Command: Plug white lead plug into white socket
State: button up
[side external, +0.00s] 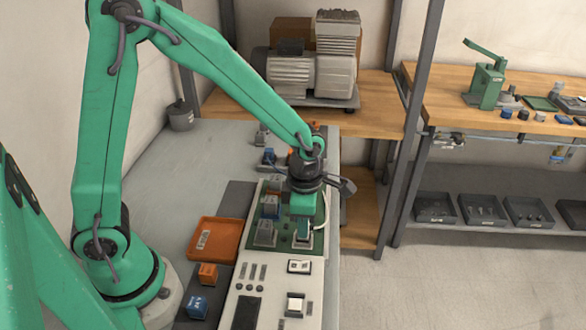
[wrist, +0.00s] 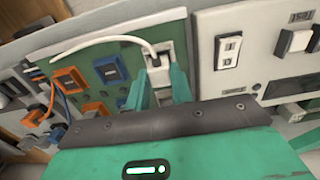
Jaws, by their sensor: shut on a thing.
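My gripper (side external: 302,232) points down over the front right of the green board (side external: 284,244). In the wrist view its green fingers (wrist: 162,92) are shut on the white lead plug (wrist: 158,62). The white lead (wrist: 100,42) arches from the plug to the left across the board; it also shows as a thin loop beside my gripper in the side view (side external: 326,212). A pale socket body shows under my fingers (side external: 303,241); it looks like the white socket. The plug is at or just over it; the fingers hide whether it is seated.
An orange tray (side external: 214,240) and loose orange (side external: 207,274) and blue (side external: 197,306) blocks lie nearby.

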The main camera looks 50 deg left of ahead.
jog(key=shift+f, duration=0.45)
dwell(0.6)
jog(key=o, duration=1)
jog(key=shift+o, duration=0.6)
jog(key=shift+o, duration=1.2)
jog(key=shift+r, duration=0.1)
jog(key=shift+r, duration=3.45)
